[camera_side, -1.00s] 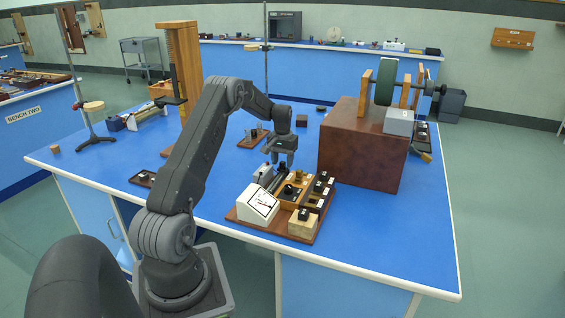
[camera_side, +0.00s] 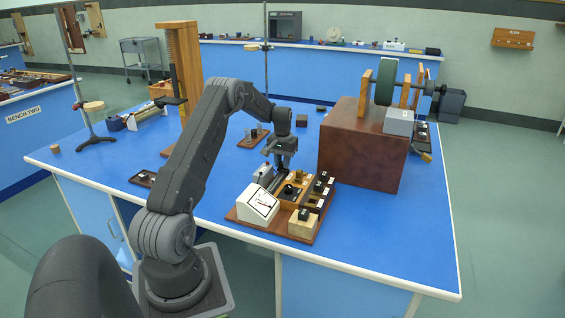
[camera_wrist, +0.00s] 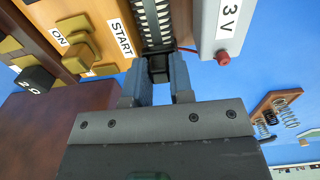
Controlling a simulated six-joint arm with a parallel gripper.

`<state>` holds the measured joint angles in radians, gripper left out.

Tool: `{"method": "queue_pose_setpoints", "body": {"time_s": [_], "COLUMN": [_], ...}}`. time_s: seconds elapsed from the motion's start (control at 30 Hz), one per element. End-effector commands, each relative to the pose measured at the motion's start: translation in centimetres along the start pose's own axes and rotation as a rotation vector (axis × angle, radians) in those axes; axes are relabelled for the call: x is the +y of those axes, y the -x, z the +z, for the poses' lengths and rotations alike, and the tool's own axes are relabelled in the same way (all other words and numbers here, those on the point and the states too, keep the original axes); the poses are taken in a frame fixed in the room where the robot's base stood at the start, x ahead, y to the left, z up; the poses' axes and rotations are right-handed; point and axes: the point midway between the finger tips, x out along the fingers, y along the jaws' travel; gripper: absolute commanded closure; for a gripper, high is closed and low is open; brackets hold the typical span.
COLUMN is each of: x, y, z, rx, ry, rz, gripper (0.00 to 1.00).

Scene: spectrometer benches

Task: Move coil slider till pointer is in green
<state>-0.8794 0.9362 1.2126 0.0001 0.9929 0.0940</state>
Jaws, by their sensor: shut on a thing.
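My gripper (camera_side: 281,160) is at the back end of the wooden instrument board (camera_side: 239,222). In the wrist view my gripper (camera_wrist: 158,88) is shut on the small black slider knob (camera_wrist: 158,68). The knob sits at the near end of the ribbed dark coil (camera_wrist: 153,20), beside the START label. The white meter (camera_side: 258,203) with its slanted dial stands at the board's front left. A pointer line and a red mark show on the dial, but the dial is too small to tell where the pointer stands relative to green.
A grey 3V box (camera_wrist: 222,25) with a red terminal stands beside the coil. The ON switch (camera_wrist: 75,38) and a black 20 block (camera_wrist: 35,80) are on the other side. A large brown box (camera_side: 362,150) stands close on the right.

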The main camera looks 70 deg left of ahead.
Motion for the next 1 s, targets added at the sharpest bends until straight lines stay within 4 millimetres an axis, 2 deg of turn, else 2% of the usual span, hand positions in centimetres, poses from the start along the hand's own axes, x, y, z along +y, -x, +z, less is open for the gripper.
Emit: {"method": "queue_pose_setpoints", "body": {"time_s": [0.2,0.33,0.8,1.0], "x": [0.0,0.0,-0.1,0.0], "y": [0.1,0.1,0.2,0.1], "z": [0.1,1.1,8.8,10.9], "rx": [0.0,0.0,0.0,0.001], "ry": [0.0,0.0,0.002,0.001], "rz": [0.0,0.0,0.0,0.0], "gripper": [1.0,1.0,1.0,1.0]}}
